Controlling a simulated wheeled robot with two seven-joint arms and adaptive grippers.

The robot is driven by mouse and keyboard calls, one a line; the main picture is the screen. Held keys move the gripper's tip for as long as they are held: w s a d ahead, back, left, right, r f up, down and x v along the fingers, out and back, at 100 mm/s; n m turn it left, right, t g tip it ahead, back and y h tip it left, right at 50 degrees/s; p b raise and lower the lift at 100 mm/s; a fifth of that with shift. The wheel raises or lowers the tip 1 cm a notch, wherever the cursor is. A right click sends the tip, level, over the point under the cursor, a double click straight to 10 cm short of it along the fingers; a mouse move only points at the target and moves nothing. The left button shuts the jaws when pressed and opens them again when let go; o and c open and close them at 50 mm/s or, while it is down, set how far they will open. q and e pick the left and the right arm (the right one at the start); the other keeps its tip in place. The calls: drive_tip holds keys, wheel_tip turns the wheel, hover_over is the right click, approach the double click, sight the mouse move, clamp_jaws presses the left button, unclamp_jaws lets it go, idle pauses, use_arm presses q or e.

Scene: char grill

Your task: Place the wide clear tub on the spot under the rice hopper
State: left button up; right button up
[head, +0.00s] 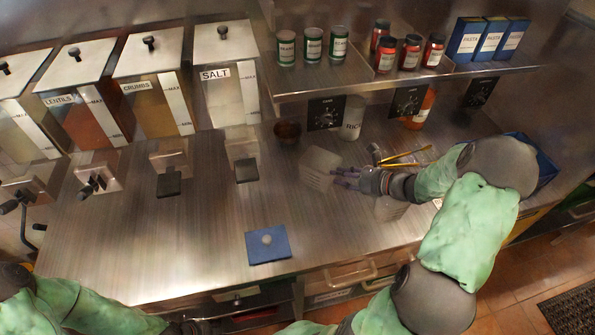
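A clear tub (319,169) stands on the steel counter right of the salt hopper's outlet. The fingers of my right gripper (338,178) are at its right side. I cannot tell whether they touch it or grip it. A second clear container (388,208) is partly hidden below my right wrist. I cannot tell which of the two is wider. Hoppers at the left read lentils (88,117), crumbs (159,103) and salt (222,90). The leftmost hopper (25,128) is cut off and has no readable label. What seems my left gripper (187,327) is dark at the bottom edge.
A shelf (400,80) holding jars and pasta boxes (488,40) overhangs the back. The left-middle counter (150,235) is clear.

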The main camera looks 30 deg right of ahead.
sight(315, 172)
drive_tip(key=x, duration=0.3)
drive_tip(key=b+x, duration=0.1)
drive_tip(key=x, duration=0.2)
drive_tip(key=f+x, duration=0.1)
drive_tip(key=x, duration=0.2)
drive_tip(key=shift+w+f+b, duration=0.1)
drive_tip(key=shift+w+b, duration=0.05)
drive_tip(key=shift+b, duration=0.25)
drive_tip(key=shift+w+f, duration=0.15)
drive_tip(key=shift+w, duration=0.2)
clamp_jaws()
